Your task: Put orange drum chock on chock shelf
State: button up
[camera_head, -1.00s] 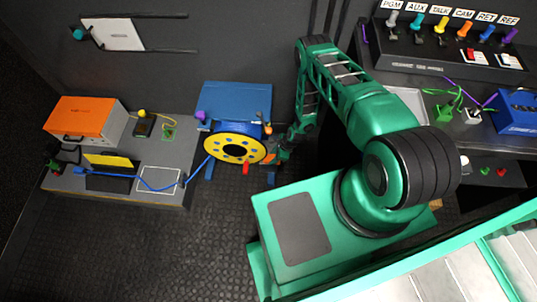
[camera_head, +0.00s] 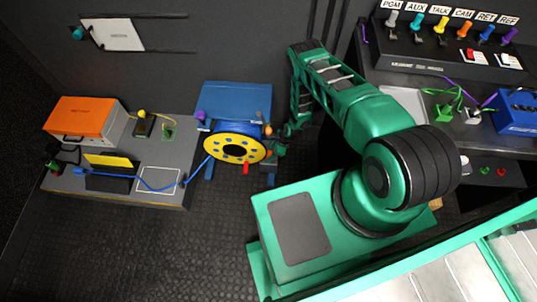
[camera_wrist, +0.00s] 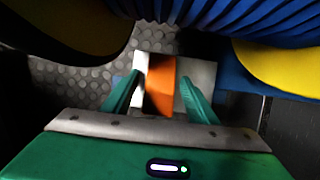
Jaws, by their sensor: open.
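In the wrist view the orange drum chock (camera_wrist: 160,84) lies between the two green fingers of my gripper (camera_wrist: 160,92). The fingers are open, with one on each side of it. A pale, light-grey surface (camera_wrist: 202,76) shows behind and beside the chock; I cannot tell whether it is the chock shelf. In the head view my gripper (camera_head: 273,151) is close against the right side of the yellow-faced cable drum (camera_head: 221,152). The chock is too small and covered there to make out clearly.
The drum's blue stand (camera_head: 235,98) rises close to my gripper, and in the wrist view blue ribbed cable windings (camera_wrist: 225,15) and yellow rims crowd it. A grey bench (camera_head: 135,185) with an orange case (camera_head: 80,118) stands left. Studded floor (camera_head: 200,240) is free in front.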

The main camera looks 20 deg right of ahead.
jog(key=v, duration=1.2)
jog(key=shift+s+d, duration=0.1)
jog(key=shift+s, duration=0.05)
